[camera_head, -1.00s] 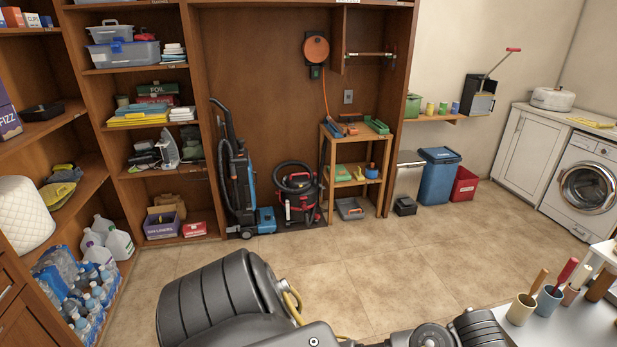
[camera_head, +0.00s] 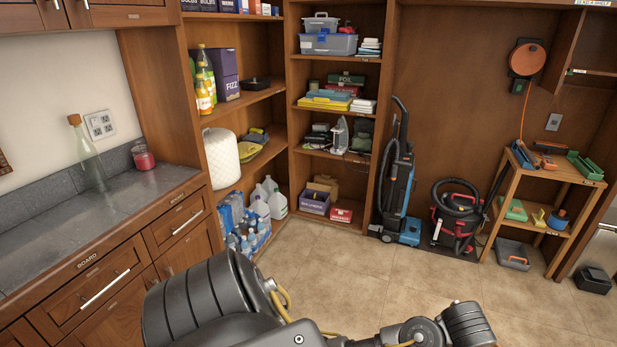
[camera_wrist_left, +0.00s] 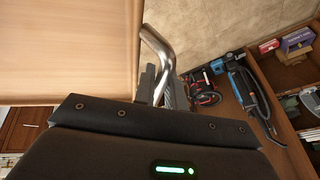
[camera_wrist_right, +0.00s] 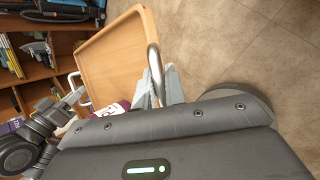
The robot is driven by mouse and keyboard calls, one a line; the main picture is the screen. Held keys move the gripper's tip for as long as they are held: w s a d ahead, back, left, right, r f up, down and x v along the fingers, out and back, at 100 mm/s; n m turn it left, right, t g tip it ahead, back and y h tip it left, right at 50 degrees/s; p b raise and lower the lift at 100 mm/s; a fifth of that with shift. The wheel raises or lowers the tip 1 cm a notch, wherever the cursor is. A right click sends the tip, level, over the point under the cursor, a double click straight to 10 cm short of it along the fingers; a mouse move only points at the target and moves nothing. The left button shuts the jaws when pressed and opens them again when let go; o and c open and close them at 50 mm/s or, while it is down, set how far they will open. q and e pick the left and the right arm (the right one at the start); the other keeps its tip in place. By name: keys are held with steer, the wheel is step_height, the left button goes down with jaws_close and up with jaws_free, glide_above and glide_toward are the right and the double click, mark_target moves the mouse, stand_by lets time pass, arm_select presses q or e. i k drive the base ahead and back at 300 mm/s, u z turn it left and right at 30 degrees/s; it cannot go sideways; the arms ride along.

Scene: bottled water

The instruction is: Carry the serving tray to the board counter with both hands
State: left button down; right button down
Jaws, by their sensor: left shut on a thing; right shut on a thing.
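The serving tray is a light wooden board with raised edges and bent metal handles; it fills the upper left of the left wrist view (camera_wrist_left: 65,45) and shows tilted in the right wrist view (camera_wrist_right: 118,58). My left gripper (camera_wrist_left: 163,88) is shut on one metal handle (camera_wrist_left: 155,42). My right gripper (camera_wrist_right: 160,88) is shut on the opposite handle (camera_wrist_right: 153,58). The tray and both grippers are out of the head view, where only my arms show. The board counter (camera_head: 125,218), with a dark grey top and a drawer labelled BOARD, stands at the left.
A glass bottle (camera_head: 88,155) and a red jar (camera_head: 143,155) stand at the counter's back. Shelves with water bottles (camera_head: 245,228) are beyond it. A blue upright vacuum (camera_head: 397,185) and a red-black vacuum (camera_head: 455,215) stand by the back wall. The tiled floor (camera_head: 345,265) between is clear.

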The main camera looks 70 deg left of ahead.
mark_target(60, 233)
steer(key=u, duration=2.55)
steer(key=i, duration=0.8)
steer(key=u, duration=1.25)
